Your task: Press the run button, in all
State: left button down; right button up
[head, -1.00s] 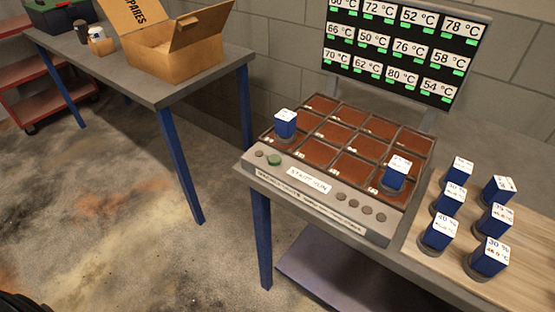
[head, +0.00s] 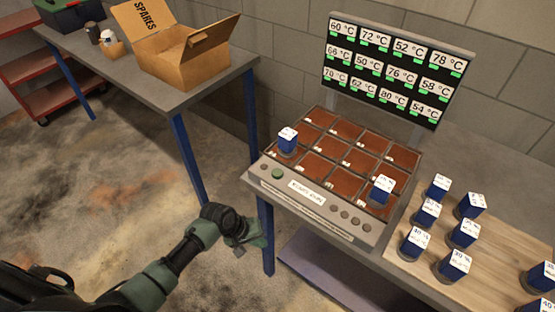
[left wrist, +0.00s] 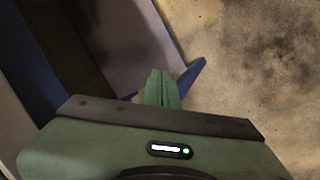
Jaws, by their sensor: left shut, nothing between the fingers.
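A green round button (head: 278,174) sits at the left of that strip, beside a smaller dark knob. I take the green one to be the run button. My left gripper (head: 243,240) is shut and empty, below and left of the console, in front of the bench's blue leg. In the left wrist view its green fingers (left wrist: 161,90) are together, over the floor and a blue leg. The button is not in that view. My right gripper is not in view.
Blue blocks (head: 287,141) stand on the console's brown grid, and several more stand on the wooden board (head: 398,270) at right. A temperature screen (head: 392,70) rises behind. A second table (head: 155,75) at left carries an open SPARES box (head: 185,55). The floor between is clear.

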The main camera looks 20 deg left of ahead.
pick_arm(q)
jog(key=w+d+r+h+p, duration=0.1)
jog(key=w+d+r+p, duration=0.1)
jog(key=r, duration=0.8)
jog(key=w+d+r+h+p, duration=0.1)
jog(key=d+r+p, duration=0.1)
jog(key=r, duration=0.8)
notch_tip(320, 180, up, 13)
jog(key=n+h, duration=0.3)
jog(key=n, duration=0.3)
send_over(274, 172)
jog(key=shift+f, duration=0.15)
notch_tip(274, 172, down, 7)
jog(key=b, duration=0.8)
jog(key=shift+b, duration=0.35)
jog(key=shift+f, duration=0.85)
